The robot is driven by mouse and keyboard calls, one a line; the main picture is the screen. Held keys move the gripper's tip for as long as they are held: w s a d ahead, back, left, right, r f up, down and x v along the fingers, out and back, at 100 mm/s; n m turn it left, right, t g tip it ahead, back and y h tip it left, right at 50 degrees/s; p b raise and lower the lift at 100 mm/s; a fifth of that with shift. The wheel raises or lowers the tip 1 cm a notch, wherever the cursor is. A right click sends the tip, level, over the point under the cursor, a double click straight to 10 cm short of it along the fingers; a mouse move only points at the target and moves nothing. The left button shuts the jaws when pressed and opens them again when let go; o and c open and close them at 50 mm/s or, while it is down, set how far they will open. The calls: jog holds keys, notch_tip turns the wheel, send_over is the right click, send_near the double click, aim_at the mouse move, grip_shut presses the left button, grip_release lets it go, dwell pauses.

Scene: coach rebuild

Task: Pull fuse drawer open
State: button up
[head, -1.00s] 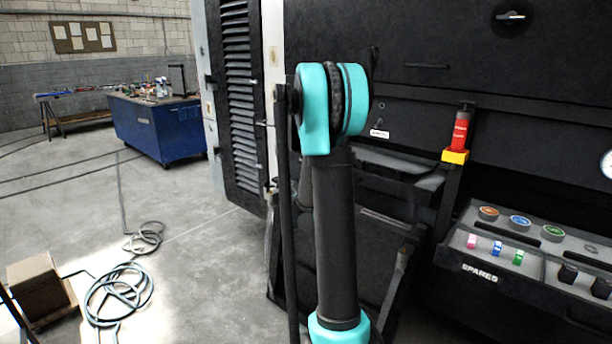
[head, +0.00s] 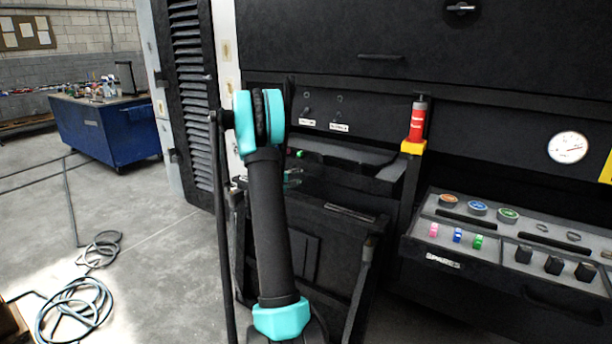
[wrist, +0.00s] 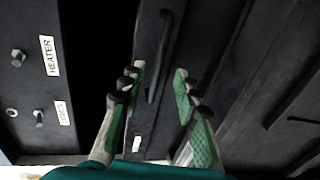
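In the wrist view, a dark bar handle (wrist: 164,58) stands on a dark panel front (wrist: 146,36), which looks like the fuse drawer's. My gripper (wrist: 159,73) is open, with green-padded fingers. The handle appears between or just beyond the fingertips; I cannot tell whether they touch it. Nothing is held. A small white label (wrist: 136,144) shows between the fingers, too small to read. In the head view, my arm hides most of the gripper; a bit of teal and green shows beside the arm, in front of the dark console.
Left of the fingers in the wrist view is a switch panel with a HEATER label (wrist: 49,56) and a second label (wrist: 62,113). In the head view, a SPARES tray (head: 442,261) and a red cylinder (head: 417,121) stand to the right. A hose (head: 70,310) lies on the floor.

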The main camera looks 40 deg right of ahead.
aim_at(306, 174)
jog(key=x, duration=0.8)
grip_shut()
